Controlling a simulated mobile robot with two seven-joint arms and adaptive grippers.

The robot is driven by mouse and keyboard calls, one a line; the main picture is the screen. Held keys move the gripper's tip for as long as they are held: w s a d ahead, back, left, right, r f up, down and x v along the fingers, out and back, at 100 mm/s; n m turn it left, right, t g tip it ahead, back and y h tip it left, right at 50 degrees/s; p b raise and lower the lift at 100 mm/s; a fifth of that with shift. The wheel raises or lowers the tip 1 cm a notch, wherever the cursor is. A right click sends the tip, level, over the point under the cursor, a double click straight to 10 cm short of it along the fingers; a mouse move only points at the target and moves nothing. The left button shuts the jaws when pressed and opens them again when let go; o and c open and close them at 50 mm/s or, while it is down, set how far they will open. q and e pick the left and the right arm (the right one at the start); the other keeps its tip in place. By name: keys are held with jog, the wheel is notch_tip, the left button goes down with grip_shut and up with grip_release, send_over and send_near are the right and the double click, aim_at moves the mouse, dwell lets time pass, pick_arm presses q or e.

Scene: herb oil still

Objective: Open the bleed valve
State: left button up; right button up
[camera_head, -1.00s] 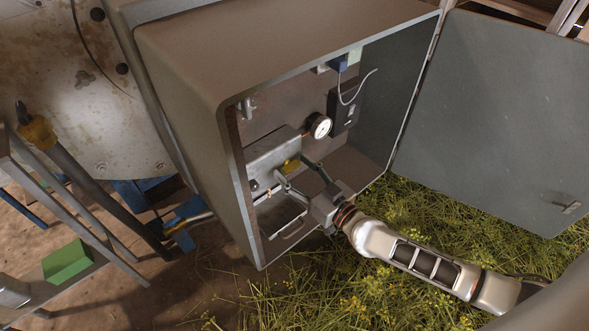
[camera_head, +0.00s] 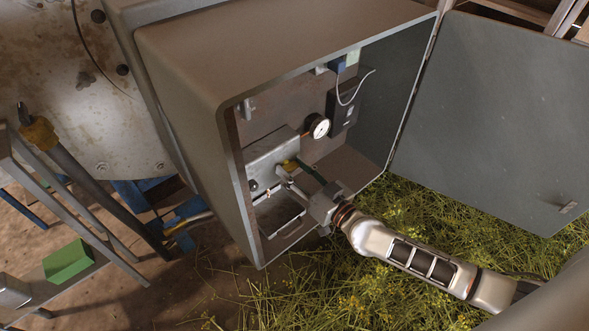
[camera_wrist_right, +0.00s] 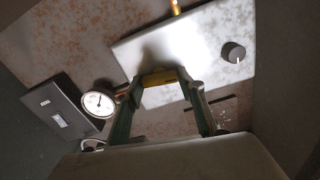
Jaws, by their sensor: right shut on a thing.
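The bleed valve shows as a small yellow handle (camera_head: 291,164) on the grey metal block inside the open cabinet. In the right wrist view the yellow handle (camera_wrist_right: 160,96) lies between the fingertips. My right gripper (camera_head: 293,172) reaches into the cabinet from the front right. It is shut on the yellow handle, with one finger on each side of it (camera_wrist_right: 160,82). The fingers partly hide the handle in the head view.
A round gauge (camera_head: 319,127) and a dark box (camera_head: 343,108) are on the cabinet's back wall. The cabinet door (camera_head: 495,120) stands open at right. A dark knob (camera_wrist_right: 233,53) sits on the pale plate. A green block (camera_head: 68,262) lies on a shelf at left.

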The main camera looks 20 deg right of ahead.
jog(key=shift+r+m, duration=0.1)
jog(key=shift+m, duration=0.8)
jog(key=m, duration=0.2)
jog(key=shift+m+p, duration=0.3)
jog(key=shift+m, duration=0.1)
jog(key=m, duration=0.3)
jog(key=shift+f+m, duration=0.2)
jog(key=shift+m, duration=0.1)
pick_arm(q)
jog(key=shift+a+b, duration=0.15)
jog(key=shift+b, duration=0.15)
pick_arm(e)
jog(key=m, duration=0.8)
jog(key=shift+d+f, duration=0.1)
jog(key=shift+f, duration=0.05)
pick_arm(q)
jog(key=shift+f, duration=0.1)
pick_arm(e)
jog(key=shift+o, duration=0.2)
jog(key=shift+m, duration=0.3)
jog(key=o, duration=1.1)
